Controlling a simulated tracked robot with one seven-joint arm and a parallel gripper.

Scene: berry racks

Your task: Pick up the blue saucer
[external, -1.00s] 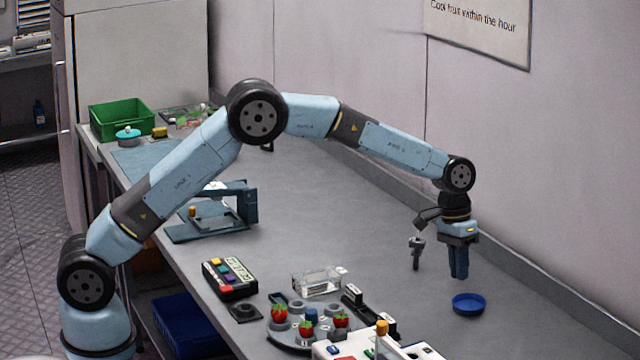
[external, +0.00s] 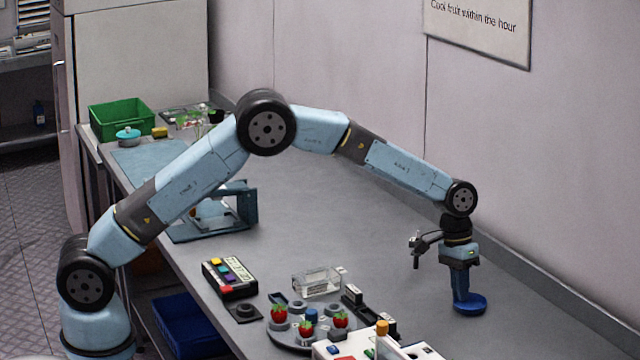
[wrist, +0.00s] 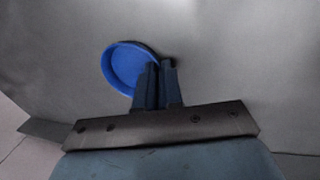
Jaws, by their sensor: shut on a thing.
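The blue saucer (external: 474,306) is a small round dish with a raised rim near the right side of the grey bench. In the wrist view, the saucer (wrist: 122,66) shows to the left of and behind the fingers. My gripper (external: 462,302) points down at the saucer. In the wrist view, my gripper (wrist: 160,66) has its fingers close together, shut on the saucer's near rim. The fingers hide that part of the rim. The saucer looks level and at bench height; I cannot tell if it touches the bench.
A round grey tray (external: 290,340) with strawberries stands at the front, beside a clear box (external: 316,282) and a white device (external: 345,350). A keypad box (external: 230,279) and a blue stand (external: 246,204) are further left. The bench around the saucer is clear.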

